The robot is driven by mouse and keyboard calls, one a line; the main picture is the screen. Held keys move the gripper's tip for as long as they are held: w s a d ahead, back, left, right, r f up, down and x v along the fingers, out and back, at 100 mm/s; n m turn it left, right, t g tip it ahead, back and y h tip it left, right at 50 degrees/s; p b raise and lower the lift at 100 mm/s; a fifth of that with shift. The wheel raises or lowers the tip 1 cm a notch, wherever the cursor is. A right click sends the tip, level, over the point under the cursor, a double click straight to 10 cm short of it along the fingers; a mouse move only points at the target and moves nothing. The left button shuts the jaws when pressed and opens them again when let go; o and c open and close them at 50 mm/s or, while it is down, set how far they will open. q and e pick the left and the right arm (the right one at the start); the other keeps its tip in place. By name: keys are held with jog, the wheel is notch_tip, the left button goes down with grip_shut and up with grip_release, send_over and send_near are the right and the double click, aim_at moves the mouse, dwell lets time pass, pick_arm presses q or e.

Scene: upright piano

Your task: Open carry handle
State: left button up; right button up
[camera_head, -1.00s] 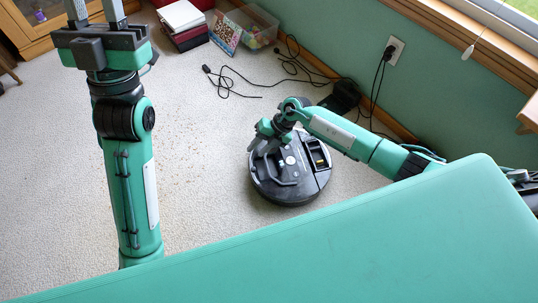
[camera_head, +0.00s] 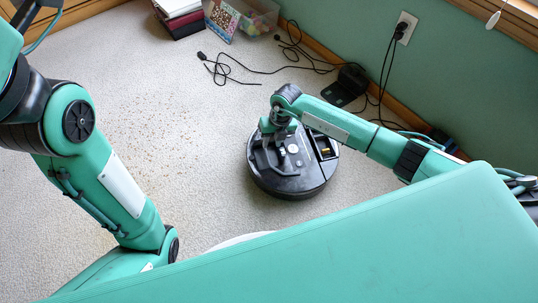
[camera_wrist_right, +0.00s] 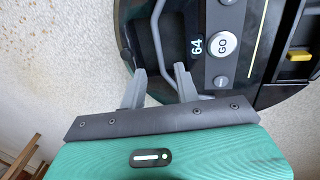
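A round black robot vacuum (camera_head: 290,186) sits on the carpet in the head view. Its grey carry handle (camera_wrist_right: 157,38) is a curved bar over a dark recess, left of the GO button (camera_wrist_right: 222,44) in the right wrist view. My right gripper (camera_wrist_right: 161,70) is at the handle, with its two grey fingers apart. The lower end of the bar shows between the fingertips. Whether a finger touches it I cannot tell. In the head view my right gripper (camera_head: 276,132) is over the vacuum's far left part. My left arm fills the left side, with its gripper out of frame.
A black dock (camera_head: 345,84) with cables stands by the green wall at a wall outlet (camera_head: 404,27). A loose black cable (camera_head: 225,72) lies on the carpet. Books (camera_head: 183,15) and a clear bin (camera_head: 255,18) are at the back.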

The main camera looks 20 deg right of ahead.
jog(key=f+b, duration=0.1)
jog(key=f, duration=0.2)
jog(key=a+f+b, duration=0.1)
jog(key=f+b, duration=0.1)
jog(key=f, duration=0.1)
jog(key=shift+a+f, duration=0.1)
grip_shut()
